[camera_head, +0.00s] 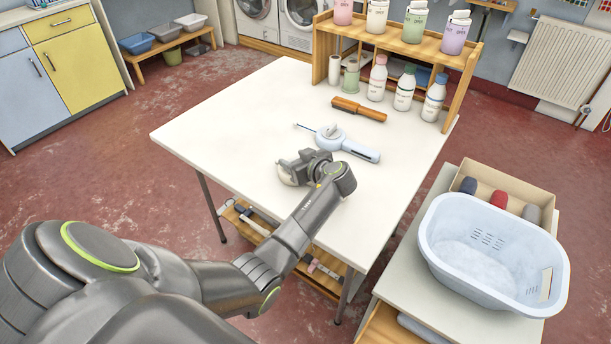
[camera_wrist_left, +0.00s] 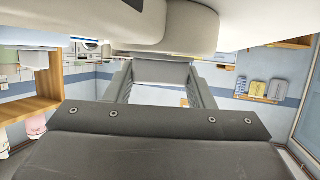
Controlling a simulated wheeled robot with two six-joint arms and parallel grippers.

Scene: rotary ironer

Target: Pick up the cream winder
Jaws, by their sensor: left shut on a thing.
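The cream winder (camera_head: 288,177) is at my left gripper (camera_head: 301,166), over the near part of the white table (camera_head: 240,130). Only a rounded cream piece of it shows beside the dark fingers. In the left wrist view, the cream winder (camera_wrist_left: 190,36) fills the top of the picture, between and beyond the fingers of my left gripper (camera_wrist_left: 163,85). The gripper is shut on it. I cannot tell whether the winder touches the table. The rest of it is hidden by the gripper. My right gripper is not in view.
A pale blue tool (camera_head: 360,150) with a round head lies just beyond the gripper. An orange-handled tool (camera_head: 358,110) lies farther back. Several bottles stand by a wooden shelf (camera_head: 400,42). A pale tub (camera_head: 494,255) stands on the right. The table's left side is clear.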

